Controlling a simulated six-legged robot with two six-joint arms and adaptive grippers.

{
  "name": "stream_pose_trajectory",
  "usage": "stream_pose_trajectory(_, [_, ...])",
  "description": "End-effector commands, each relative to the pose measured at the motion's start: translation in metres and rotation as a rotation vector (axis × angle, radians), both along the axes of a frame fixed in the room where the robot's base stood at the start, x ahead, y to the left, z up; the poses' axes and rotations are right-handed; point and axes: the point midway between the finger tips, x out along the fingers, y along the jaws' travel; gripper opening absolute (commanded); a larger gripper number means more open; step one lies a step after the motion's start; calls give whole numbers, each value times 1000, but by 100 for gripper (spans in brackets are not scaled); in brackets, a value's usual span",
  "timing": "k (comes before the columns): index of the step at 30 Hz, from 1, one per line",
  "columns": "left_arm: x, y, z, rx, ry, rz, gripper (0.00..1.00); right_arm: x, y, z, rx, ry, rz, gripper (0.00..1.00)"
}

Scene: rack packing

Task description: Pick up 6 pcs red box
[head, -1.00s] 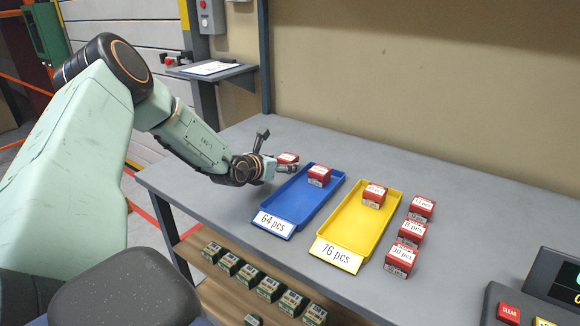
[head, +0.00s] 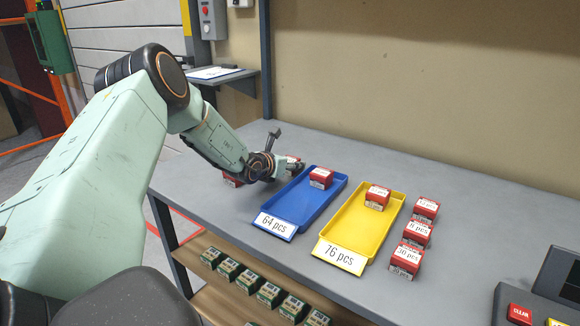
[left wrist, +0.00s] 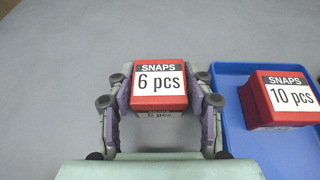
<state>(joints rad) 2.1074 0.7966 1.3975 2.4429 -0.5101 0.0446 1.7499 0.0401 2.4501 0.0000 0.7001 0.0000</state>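The red box labelled "6 pcs" (left wrist: 158,85) sits between the two fingers of my left gripper (left wrist: 163,112) in the left wrist view. The fingers stand on both sides of it, and small gaps seem to show beside its faces. In the head view my left gripper (head: 290,165) is low over the table, just left of the blue tray's far end. It hides most of the box there.
A red "10 pcs" box (left wrist: 290,98) lies in the blue tray (head: 300,212), labelled 64 pcs. The yellow tray (head: 350,232), labelled 76 pcs, holds one red box (head: 377,196). Several red boxes (head: 407,258) stand right of it. Another red box (head: 232,181) is behind my left wrist.

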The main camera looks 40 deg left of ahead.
Motion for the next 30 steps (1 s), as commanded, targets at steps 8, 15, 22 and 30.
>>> stream_pose_trajectory(8, [0,0,0,0,0,0,25,0,0,0,0,0,0,69])
stream_pose_trajectory(15, [0,0,1,0,-2,0,12,0,0,0,0,0,0,69])
stream_pose_trajectory(22, [0,0,11,0,-4,0,12,0,0,4,0,0,0,69])
stream_pose_trajectory(30, [1,0,64,-2,-5,0,12,0,0,27,0,0,0,69])
